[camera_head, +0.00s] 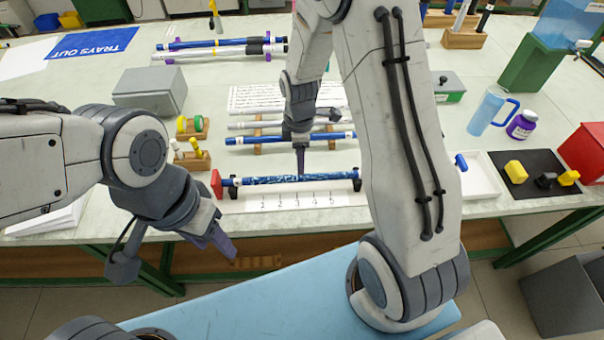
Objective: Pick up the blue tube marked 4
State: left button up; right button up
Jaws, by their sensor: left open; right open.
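A blue tube (262,181) with a mottled surface and dark ends lies across holders above a white strip (297,199) numbered 1 to 5. Another blue tube (255,140) with white bands lies on wooden supports behind it, and a third blue tube (200,44) lies at the back. I cannot read a mark 4 on any tube. My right gripper (300,172) points down at the middle of the mottled tube, seen edge-on; contact is unclear. It is open. My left gripper (218,243) is open and empty, in front of the table edge, away from the tubes.
White tubes (262,125) lie near the blue ones. A grey box (150,90) is at left; a white tray (478,178) and black mat (540,172) are at right. My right arm hides part of the table.

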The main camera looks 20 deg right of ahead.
aim_at(300, 178)
notch_tip(300, 178, down, 3)
jog(key=shift+r, duration=0.1)
notch_tip(300, 178, down, 4)
jog(key=shift+w+d+f+p, duration=0.15)
jog(key=shift+f+p, duration=0.1)
jog(key=shift+p, duration=0.75)
jog(key=shift+f, duration=0.4)
grip_shut()
